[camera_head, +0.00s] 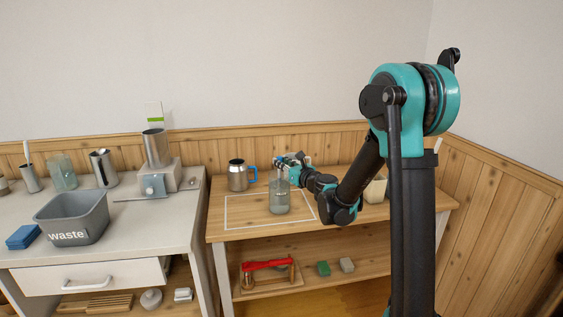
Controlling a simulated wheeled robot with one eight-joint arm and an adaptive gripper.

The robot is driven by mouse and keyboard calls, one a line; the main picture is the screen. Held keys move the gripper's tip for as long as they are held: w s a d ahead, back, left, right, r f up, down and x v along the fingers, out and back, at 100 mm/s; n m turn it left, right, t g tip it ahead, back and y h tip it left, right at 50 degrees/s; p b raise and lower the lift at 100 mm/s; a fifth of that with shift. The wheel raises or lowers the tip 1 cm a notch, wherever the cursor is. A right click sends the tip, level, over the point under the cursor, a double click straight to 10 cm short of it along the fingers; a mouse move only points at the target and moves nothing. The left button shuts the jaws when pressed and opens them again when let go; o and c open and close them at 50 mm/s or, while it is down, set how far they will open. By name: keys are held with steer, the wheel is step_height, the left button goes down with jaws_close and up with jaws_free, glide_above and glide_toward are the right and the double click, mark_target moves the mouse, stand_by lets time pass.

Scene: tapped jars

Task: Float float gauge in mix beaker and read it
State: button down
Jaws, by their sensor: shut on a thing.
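A clear glass beaker (279,198), which I take for the mix beaker, stands upright inside the white outline on the wooden table. Its lower part looks pale grey-green, as if it holds liquid. My gripper (283,164) is at the beaker's top, just above the rim. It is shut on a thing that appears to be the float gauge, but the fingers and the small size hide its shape. I cannot tell whether the gauge touches the liquid, and no scale can be read from here.
A steel jug with a blue handle (238,176) stands left of the beaker. A beige object (375,190) is partly behind my arm. The left counter holds a grey waste bin (75,216), a blue sponge (23,237), a tapped metal jar (155,148) and several vessels. The table's front is clear.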

steer(key=c, duration=1.3)
jaws_free()
steer(key=s+d+f+n+g, duration=0.1)
steer(key=s+d+f+n, duration=0.1)
steer(key=s+d+n, duration=0.3)
steer(key=s+d+f+n+g+h, duration=0.1)
steer(key=s+f+n+g, duration=0.1)
steer(key=s, duration=0.5)
steer(key=s+d+f+n+g, duration=0.1)
steer(key=s+d+n, duration=0.25)
steer(key=s, duration=0.25)
steer(key=s+d+f+n+g+h, duration=0.2)
steer(key=s+d+f+n+h, duration=0.1)
steer(key=s+d+n, duration=0.3)
steer(key=s+d+f+n+g+h, duration=0.2)
steer(key=s+d+f+n+h, duration=0.2)
steer(key=s+d+f+n, duration=0.1)
steer(key=s+d+f+n+g+h, duration=0.1)
steer(key=s+d+f+n+h, duration=0.2)
steer(key=s+d+f+n, duration=0.3)
steer(key=shift+s+d+f+n+g, duration=0.1)
steer(key=shift+s+d+n+g, duration=0.3)
steer(key=shift+s+d, duration=0.55)
steer(key=shift+a, duration=0.15)
